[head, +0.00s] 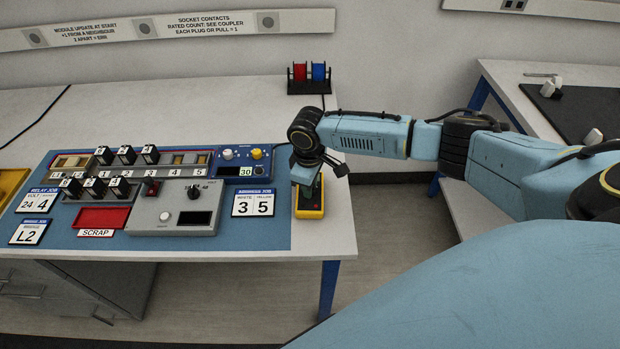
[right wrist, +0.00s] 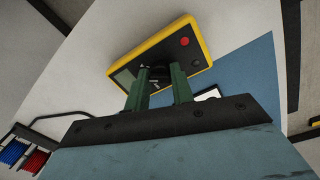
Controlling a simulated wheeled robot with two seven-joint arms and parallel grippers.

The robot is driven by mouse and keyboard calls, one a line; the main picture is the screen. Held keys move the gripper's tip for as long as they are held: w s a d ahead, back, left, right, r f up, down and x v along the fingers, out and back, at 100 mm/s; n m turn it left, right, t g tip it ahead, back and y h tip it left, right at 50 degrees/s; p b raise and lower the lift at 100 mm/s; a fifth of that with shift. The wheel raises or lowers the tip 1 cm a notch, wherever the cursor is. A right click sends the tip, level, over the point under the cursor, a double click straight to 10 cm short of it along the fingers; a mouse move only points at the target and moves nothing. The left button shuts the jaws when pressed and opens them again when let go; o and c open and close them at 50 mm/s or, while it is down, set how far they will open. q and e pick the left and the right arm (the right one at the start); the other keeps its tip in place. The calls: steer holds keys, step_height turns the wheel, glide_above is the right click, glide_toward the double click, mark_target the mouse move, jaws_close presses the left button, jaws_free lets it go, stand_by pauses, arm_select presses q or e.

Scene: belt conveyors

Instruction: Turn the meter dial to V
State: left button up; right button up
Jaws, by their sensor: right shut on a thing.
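The yellow meter (head: 311,206) lies at the right end of the bench, beside the blue mat. It also shows in the right wrist view (right wrist: 199,42), with a red button or socket, a grey screen and a dark dial (right wrist: 158,74). My right gripper (head: 307,187) is over the meter, pointing down. In the right wrist view its two green fingers (right wrist: 160,82) reach the dial, shut on it. The fingers hide most of the dial, so its pointer and the V mark cannot be read. My left gripper is in neither view.
A blue mat (head: 262,238) holds a grey control panel (head: 158,222), relay blocks, a red scrap tray (head: 101,217) and job cards. A rack with red and blue spools (head: 309,76) stands behind. Bare bench lies left of the spools.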

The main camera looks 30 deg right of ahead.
steer(key=n+p, duration=0.2)
steer(key=n, duration=0.1)
steer(key=shift+r, duration=0.1)
steer(key=shift+n+p, duration=0.5)
steer(key=shift+n, duration=0.9)
steer(key=o, duration=1)
steer(key=r, duration=0.4)
steer(key=r+p, duration=0.1)
steer(key=r, duration=0.8)
steer(key=shift+s+a+r, duration=0.1)
steer(key=shift+s, duration=0.25)
